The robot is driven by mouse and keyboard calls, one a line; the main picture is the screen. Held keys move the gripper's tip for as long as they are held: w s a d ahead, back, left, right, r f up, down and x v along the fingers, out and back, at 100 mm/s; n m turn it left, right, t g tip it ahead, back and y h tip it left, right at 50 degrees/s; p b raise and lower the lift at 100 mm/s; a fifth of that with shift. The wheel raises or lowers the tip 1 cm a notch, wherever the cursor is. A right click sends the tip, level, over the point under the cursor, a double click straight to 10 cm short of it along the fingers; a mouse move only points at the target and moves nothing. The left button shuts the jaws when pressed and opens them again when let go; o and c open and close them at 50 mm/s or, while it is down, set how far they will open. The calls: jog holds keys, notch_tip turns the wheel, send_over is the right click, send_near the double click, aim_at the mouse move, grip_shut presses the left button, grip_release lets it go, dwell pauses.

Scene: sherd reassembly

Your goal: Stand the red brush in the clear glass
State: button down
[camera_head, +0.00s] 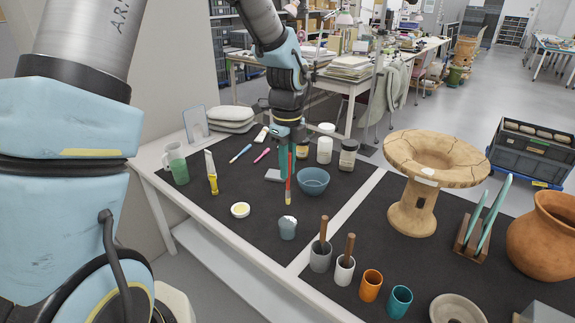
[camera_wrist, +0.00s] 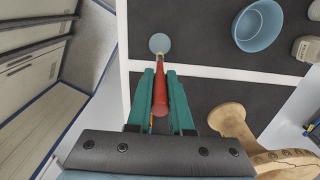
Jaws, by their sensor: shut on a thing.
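The red brush (camera_head: 288,186) is held between the fingers of my gripper (camera_head: 287,165), upright with its pale tip down. In the wrist view the red brush (camera_wrist: 160,92) lies between the green fingers of my gripper (camera_wrist: 160,100). A small translucent bluish glass (camera_head: 288,229) stands on the dark mat, below the brush in the head view and apart from it. A round grey-blue shape (camera_wrist: 159,43) just past the brush tip in the wrist view looks like this glass from above, but I cannot be sure.
A blue bowl (camera_head: 313,181) stands close to the brush in the picture. A grey cup (camera_head: 320,259) and a white cup (camera_head: 344,271) hold wooden-handled tools. Orange (camera_head: 371,287) and teal (camera_head: 399,302) cups stand further right. A yellow-filled dish (camera_head: 240,210) lies left. A wooden pedestal (camera_head: 411,209) stands right.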

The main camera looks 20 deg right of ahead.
aim_at(287, 195)
jog(key=shift+f+b, duration=2.5)
jog(key=shift+f, duration=2.1)
jog(key=c, duration=0.7)
grip_release()
jog(key=shift+c, duration=0.2)
jog(key=shift+r, duration=0.15)
notch_tip(287, 195, up, 11)
jog(key=shift+f+b, duration=0.2)
jog(key=shift+b, duration=0.55)
